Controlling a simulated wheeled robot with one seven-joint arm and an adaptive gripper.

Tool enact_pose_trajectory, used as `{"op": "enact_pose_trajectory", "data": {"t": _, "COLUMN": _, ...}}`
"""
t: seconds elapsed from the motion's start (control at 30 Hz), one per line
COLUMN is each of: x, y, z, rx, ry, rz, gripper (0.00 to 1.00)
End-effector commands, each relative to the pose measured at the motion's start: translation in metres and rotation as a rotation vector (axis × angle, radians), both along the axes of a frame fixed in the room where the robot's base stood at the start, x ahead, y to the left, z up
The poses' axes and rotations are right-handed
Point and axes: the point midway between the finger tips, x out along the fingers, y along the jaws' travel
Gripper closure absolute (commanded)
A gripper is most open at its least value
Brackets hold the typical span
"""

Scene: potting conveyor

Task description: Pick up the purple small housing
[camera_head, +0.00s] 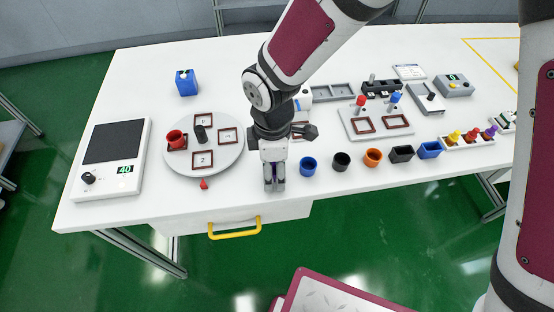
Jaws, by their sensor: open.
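My gripper (274,186) points down near the front edge of the white table, left of a row of small housings. Its jaws are open. Small patches of purple (267,184) show at the fingertips; they look like part of the purple small housing, mostly hidden by the fingers. I cannot tell whether the fingers touch it. To the right stand a blue round housing (308,167), a black round one (342,161), an orange round one (373,158), a black square one (401,154) and a blue square one (429,150).
A round grey turntable (226,164) with framed slots and a red cup (176,139) stands left, beside a scale (111,157). A red piece (204,184) lies near the edge. A fixture plate (385,134) stands behind the row. A drawer with a yellow handle (235,235) is below.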

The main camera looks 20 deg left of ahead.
Motion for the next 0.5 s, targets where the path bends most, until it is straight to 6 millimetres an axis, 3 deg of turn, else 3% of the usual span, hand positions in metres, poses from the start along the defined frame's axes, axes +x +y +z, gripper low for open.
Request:
{"op": "enact_pose_trajectory", "data": {"t": 0.2, "x": 0.0000, "y": 0.0001, "z": -0.0005, "rx": 0.000, "ry": -0.001, "rz": 0.000, "gripper": 0.45}}
{"op": "enact_pose_trajectory", "data": {"t": 0.37, "x": 0.0000, "y": 0.0002, "z": -0.0003, "rx": 0.000, "ry": -0.001, "rz": 0.001, "gripper": 0.81}}
{"op": "enact_pose_trajectory", "data": {"t": 0.5, "x": 0.0000, "y": 0.0002, "z": -0.0003, "rx": 0.000, "ry": -0.001, "rz": 0.001, "gripper": 0.83}}
